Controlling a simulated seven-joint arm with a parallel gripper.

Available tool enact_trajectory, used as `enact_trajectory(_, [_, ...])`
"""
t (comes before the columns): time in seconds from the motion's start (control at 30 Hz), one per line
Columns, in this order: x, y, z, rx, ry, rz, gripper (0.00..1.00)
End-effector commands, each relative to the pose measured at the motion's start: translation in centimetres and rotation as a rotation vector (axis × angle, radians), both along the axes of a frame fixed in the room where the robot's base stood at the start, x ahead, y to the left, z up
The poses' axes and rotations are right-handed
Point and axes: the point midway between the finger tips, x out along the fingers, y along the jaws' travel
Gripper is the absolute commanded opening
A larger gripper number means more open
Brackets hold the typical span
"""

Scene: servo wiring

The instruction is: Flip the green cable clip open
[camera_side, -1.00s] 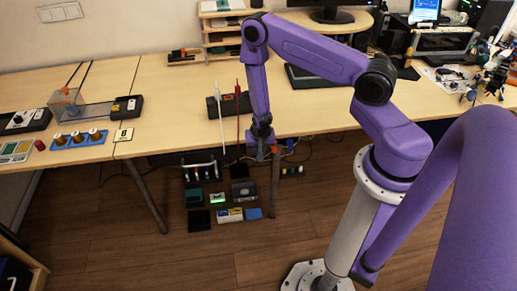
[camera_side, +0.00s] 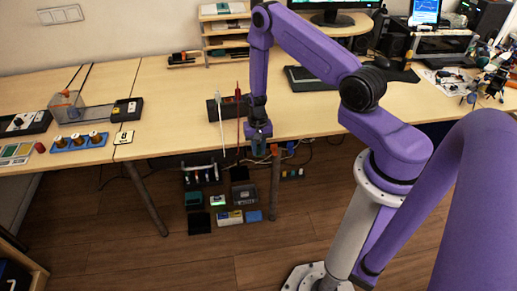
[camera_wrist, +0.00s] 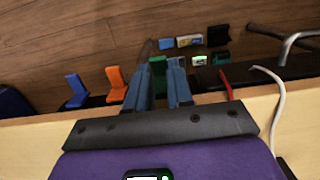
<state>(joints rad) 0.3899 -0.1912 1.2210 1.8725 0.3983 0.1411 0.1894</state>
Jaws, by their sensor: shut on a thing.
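The green cable clip (camera_wrist: 157,77) shows in the wrist view at the front edge of the table, between the fingers of my gripper (camera_wrist: 160,82). The fingers are closed around its upright part, and they hide much of it, so its hinge and exact angle are unclear. In the side view my gripper (camera_side: 260,146) is at the table's front edge and hides the green clip. An orange clip (camera_wrist: 116,82) and a blue clip (camera_wrist: 75,91) stand to its left in the wrist view, both with a flap standing up.
A red cable (camera_wrist: 226,84) and a white cable (camera_wrist: 276,105) run right of the gripper in the wrist view. Several small boxes lie on the floor below.

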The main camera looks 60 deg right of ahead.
Motion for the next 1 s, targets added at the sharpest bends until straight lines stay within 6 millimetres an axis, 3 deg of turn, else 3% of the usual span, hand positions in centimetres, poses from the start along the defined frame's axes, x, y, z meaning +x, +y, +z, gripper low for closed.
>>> enact_trajectory(1.0, [0.26, -0.25, 0.50, 0.140, 0.140, 0.001, 0.00])
